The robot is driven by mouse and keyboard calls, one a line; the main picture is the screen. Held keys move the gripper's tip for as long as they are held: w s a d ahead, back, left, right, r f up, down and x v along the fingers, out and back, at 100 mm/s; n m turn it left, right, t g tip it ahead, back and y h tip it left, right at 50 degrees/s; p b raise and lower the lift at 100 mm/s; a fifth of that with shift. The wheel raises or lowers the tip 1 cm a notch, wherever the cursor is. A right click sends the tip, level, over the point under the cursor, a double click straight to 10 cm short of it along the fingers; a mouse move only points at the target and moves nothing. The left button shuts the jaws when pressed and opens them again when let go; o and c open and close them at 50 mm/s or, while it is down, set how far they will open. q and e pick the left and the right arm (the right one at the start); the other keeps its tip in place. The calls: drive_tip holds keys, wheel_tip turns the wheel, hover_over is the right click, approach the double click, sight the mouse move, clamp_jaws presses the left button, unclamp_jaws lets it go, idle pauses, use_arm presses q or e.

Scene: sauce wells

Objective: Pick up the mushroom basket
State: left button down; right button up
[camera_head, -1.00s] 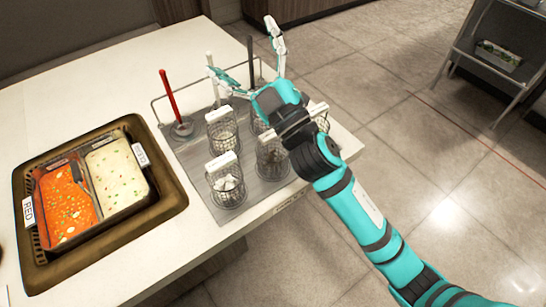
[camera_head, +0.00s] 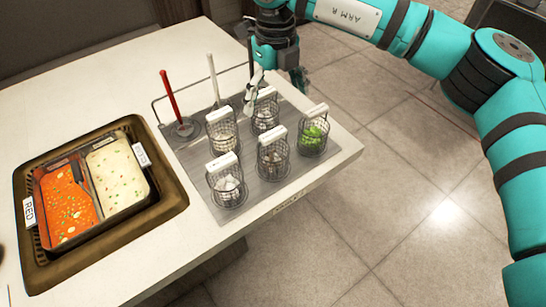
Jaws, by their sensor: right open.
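Several wire baskets with white handle labels stand on a grey mat (camera_head: 195,155). The front left basket (camera_head: 227,187) holds white pieces, and the front middle basket (camera_head: 273,160) holds pale pieces. The back left basket (camera_head: 222,136) and back middle basket (camera_head: 265,118) also hold pale contents. The right basket (camera_head: 313,137) holds green pieces. I cannot tell for sure which one holds mushrooms. My right gripper (camera_head: 276,93) is open and points down, just over and behind the back middle basket. Its fingers look empty. My left gripper is out of view.
A brown tray (camera_head: 172,205) with red and white sauce wells sits on the left of the white counter (camera_head: 110,85). A red-handled ladle (camera_head: 169,95) and a white-handled one (camera_head: 213,80) stand behind the baskets. The counter's right edge is close to the baskets.

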drive_tip(key=p, duration=0.2)
hover_over(273, 149)
wheel_tip(273, 149, down, 10)
drive_tip(key=shift+w+d+f, duration=0.1)
drive_tip(key=shift+d+f, duration=0.05)
drive_tip(key=shift+f, duration=0.1)
drive_tip(key=shift+f+p, duration=0.45)
drive_tip(key=shift+f, duration=2.25)
drive_tip(key=shift+c, duration=0.4)
drive_tip(key=c, duration=1.1)
